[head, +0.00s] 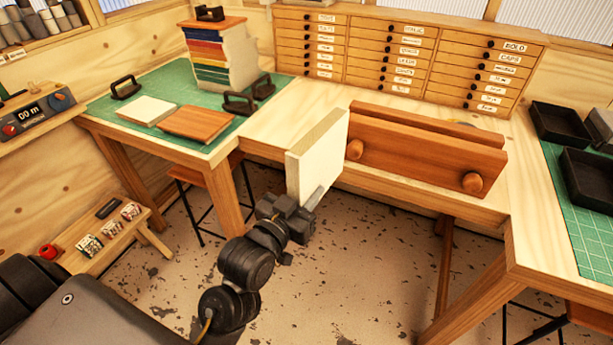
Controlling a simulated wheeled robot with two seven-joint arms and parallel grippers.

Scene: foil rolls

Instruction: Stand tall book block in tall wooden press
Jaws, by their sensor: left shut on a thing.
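The tall book block (318,158) is a pale cream slab, upright and slightly turned. My left gripper (305,205) is shut on its lower right edge and holds it in the air in front of the bench. The tall wooden press (425,160) is just right of the block, on the bench's front edge. It has two brown boards, with two round wooden knobs on the front one. The gap between its boards is mostly hidden from this angle. My right gripper is out of view.
A green mat (98,108) at left bears a stack of coloured books (208,62), flat boards (197,123) and black-handled weights (238,103). Drawer cabinets (385,50) line the back. Black trays (588,178) sit at right. Bare bench (290,100) lies behind the block.

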